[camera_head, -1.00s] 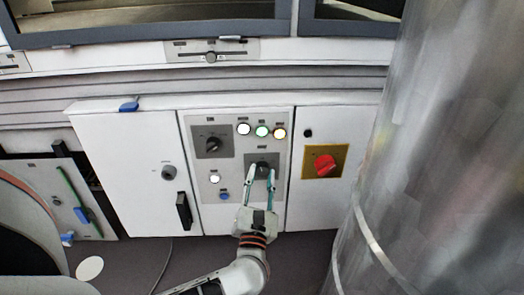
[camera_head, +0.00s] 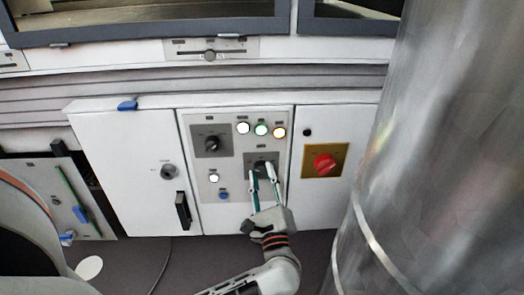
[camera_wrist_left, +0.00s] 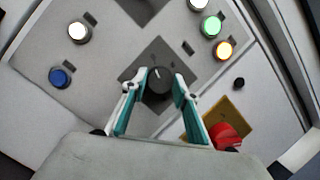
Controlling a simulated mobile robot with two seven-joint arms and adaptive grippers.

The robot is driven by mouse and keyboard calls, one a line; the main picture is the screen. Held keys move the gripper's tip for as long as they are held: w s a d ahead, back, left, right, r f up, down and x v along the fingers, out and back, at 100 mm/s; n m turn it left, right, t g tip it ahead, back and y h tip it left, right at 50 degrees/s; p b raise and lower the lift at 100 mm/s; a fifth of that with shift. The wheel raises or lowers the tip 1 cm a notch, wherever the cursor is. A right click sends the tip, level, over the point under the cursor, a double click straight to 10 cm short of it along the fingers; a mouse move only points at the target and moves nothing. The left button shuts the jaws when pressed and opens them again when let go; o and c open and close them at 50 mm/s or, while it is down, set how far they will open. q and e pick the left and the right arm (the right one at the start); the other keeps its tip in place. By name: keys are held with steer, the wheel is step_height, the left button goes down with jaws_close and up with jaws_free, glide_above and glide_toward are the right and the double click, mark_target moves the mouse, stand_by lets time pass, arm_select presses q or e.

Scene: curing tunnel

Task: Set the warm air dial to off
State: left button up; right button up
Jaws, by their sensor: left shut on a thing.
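The control panel (camera_head: 236,190) carries two black rotary dials on dark grey plates. My left gripper (camera_head: 262,170) is at the lower right dial (camera_head: 261,165), its two teal-lined fingers closed on the knob from below. In the left wrist view the same dial (camera_wrist_left: 158,82) sits between the fingertips (camera_wrist_left: 158,88), with a white pointer line near its top. The upper left dial (camera_head: 212,144) stands free. The labels are too small to read, so I cannot tell which is the warm air dial. My right gripper is not in view.
Lit white, green and amber lamps (camera_head: 261,129) sit above the dial. A red rotary switch on a yellow plate (camera_head: 340,162) is to the right. A large metal cylinder (camera_head: 430,160) fills the right side. A black door handle (camera_head: 183,210) is at left.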

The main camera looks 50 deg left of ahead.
arm_select(q)
steer(key=n+g, duration=0.1)
steer(key=n, duration=0.3)
steer(key=shift+w+r+n+g, duration=0.1)
steer(key=shift+n+g, duration=0.3)
steer(key=shift+d+n+g, duration=0.1)
steer(key=shift+n+g, duration=0.6)
steer(key=shift+n, duration=1.4)
steer(key=o, duration=1.1)
steer(key=shift+r, duration=0.1)
